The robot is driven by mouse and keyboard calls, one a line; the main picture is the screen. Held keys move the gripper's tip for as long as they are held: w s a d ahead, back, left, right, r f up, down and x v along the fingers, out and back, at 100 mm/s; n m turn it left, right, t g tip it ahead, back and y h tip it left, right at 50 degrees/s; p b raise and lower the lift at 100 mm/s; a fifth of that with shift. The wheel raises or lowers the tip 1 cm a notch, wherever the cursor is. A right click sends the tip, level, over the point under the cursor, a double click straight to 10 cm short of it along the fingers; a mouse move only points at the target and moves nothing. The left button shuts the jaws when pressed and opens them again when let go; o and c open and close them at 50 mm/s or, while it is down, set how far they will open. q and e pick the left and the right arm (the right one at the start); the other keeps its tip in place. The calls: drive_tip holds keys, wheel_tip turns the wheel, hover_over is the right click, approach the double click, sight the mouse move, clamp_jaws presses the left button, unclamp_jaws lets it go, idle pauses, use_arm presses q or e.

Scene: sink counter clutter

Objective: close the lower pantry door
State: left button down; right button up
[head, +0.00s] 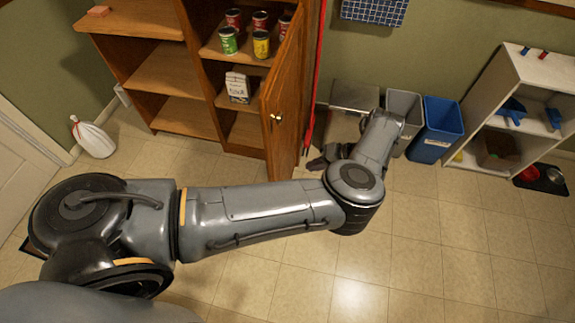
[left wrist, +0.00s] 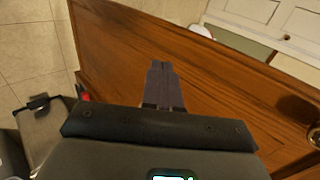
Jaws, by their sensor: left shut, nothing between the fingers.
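The wooden pantry door (head: 285,99) stands wide open, jutting out from the cabinet's right side, with a brass knob (head: 277,117) near its free edge. My left gripper (head: 325,158) is low on the right side of the door. In the left wrist view the door's panel (left wrist: 225,85) fills the middle, with a knob (left wrist: 315,133) at the right edge. The left fingers (left wrist: 163,75) are together and empty in front of the panel. Whether they touch it I cannot tell. My right gripper is in neither view.
The open shelves hold several cans (head: 261,44) and a flour bag (head: 237,87). Grey (head: 403,105) and blue bins (head: 436,128) stand right of my left forearm, beside a white shelf unit (head: 500,100). The foreground floor is clear.

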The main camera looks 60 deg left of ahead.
sight(274, 171)
use_arm(q)
drive_tip(key=shift+s+a+f+p, duration=0.15)
drive_tip(key=shift+s+a+f, duration=0.9)
drive_tip(key=shift+s, duration=0.25)
drive_tip(key=shift+s+a+f+p, duration=0.15)
drive_tip(key=shift+s+a+f, duration=0.65)
drive_tip(key=shift+s+a, duration=0.45)
drive_tip(key=shift+s+a+f+p, duration=0.15)
drive_tip(key=shift+s+a+f, duration=0.85)
drive_tip(key=shift+s, duration=0.35)
drive_tip(key=shift+a, duration=0.1)
